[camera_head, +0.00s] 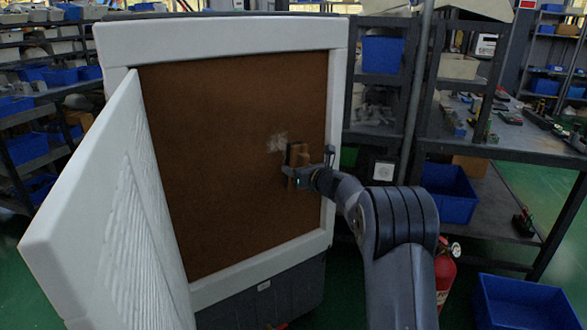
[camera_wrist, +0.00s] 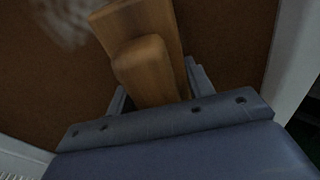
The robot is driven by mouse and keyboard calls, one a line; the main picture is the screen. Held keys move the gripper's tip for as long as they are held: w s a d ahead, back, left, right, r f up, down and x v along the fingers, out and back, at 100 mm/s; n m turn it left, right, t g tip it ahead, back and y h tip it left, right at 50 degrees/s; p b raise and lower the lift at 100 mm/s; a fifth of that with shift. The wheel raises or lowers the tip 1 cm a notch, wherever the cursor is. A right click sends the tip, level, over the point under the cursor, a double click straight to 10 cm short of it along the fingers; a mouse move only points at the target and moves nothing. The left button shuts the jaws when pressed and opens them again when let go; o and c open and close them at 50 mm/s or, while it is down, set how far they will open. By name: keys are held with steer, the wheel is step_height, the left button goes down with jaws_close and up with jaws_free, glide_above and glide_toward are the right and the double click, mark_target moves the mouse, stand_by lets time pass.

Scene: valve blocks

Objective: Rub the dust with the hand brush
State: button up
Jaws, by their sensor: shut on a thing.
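The dust (camera_head: 277,142) is a pale smudge on the brown panel (camera_head: 220,200) inside the white-framed cabinet. It also shows at the top left of the wrist view (camera_wrist: 62,20). The hand brush (camera_head: 300,165) has a wooden body and a dark side toward the panel. My gripper (camera_head: 302,176) is shut on its wooden handle (camera_wrist: 150,70). The brush is just right of and below the dust, at or close to the panel; I cannot tell whether it touches. The bristles are hidden in the wrist view.
The white louvered door (camera_head: 110,220) stands open at the left. The white frame (camera_head: 335,130) borders the panel on the right. Shelves and a workbench (camera_head: 500,150) stand at the right, with blue bins (camera_head: 525,300) and a red fire extinguisher (camera_head: 445,275) near my arm.

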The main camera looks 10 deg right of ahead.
steer(key=shift+w+d+r+p, duration=0.1)
steer(key=shift+w+d+p, duration=0.3)
steer(key=shift+d, duration=0.3)
steer(key=shift+w+d+p, duration=0.35)
steer(key=shift+d+p, duration=0.05)
steer(key=shift+d, duration=0.3)
steer(key=shift+w+d+r+p, duration=0.1)
steer(key=shift+w+d+p, duration=0.35)
steer(key=shift+d+p, duration=0.25)
steer(key=shift+w+d+p, duration=0.4)
steer(key=shift+d+p, duration=0.2)
steer(key=shift+d, duration=0.2)
steer(key=shift+r+p, duration=0.8)
steer(key=shift+r, duration=0.25)
steer(key=shift+s+a+f+b, duration=0.1)
steer(key=shift+s+a+b, duration=0.45)
steer(key=shift+a+b, duration=0.3)
steer(key=shift+s+a+f+b, duration=0.1)
steer(key=shift+s+a+b, duration=0.5)
steer(key=shift+a, duration=0.3)
